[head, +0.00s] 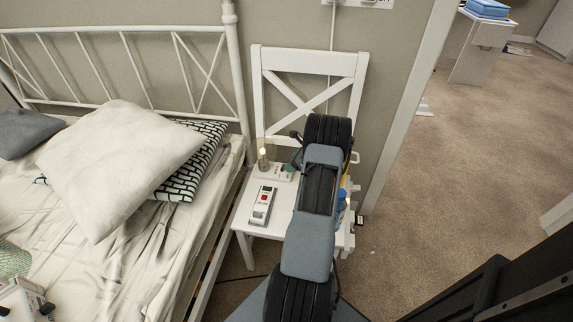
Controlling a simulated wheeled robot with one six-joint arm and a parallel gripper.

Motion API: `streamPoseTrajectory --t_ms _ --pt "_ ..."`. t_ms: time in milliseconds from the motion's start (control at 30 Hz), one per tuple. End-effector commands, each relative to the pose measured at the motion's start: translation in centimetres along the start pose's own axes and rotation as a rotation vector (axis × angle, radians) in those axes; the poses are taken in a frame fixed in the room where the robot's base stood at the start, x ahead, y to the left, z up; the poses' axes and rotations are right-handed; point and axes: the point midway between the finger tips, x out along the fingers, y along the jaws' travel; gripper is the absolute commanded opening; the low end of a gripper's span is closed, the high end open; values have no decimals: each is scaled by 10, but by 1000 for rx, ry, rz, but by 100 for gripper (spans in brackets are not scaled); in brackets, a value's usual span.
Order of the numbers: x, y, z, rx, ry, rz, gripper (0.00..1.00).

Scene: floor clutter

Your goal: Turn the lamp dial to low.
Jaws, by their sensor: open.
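A small lamp with a clear glass bulb (264,155) stands on the seat of the white chair (257,228), near its backrest. Its pale base (272,173) lies low on the seat, and the bulb looks faintly lit. I cannot make out the dial or its setting at this size. My arm (306,245) rises from the bottom over the right part of the seat and hides what lies behind it. My gripper is not visible; the arm links cover that area.
A white-grey handheld device (263,206) with red marks lies in front of the lamp. The bed (120,235) with a white pillow (122,165) borders the chair on the left. Small blue and yellow items show partly right of my arm. Carpet (440,175) is open at right.

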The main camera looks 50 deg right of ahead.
Motion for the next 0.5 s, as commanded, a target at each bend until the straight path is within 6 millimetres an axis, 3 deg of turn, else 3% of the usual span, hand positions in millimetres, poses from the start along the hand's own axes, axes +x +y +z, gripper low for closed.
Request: streamPoseTrajectory --t_ms 33,200,500 --pt "-14 -1 2 1 -1 -3 64" --pt "-46 0 1 1 -1 -2 64" --pt "-79 0 0 0 0 1 64"
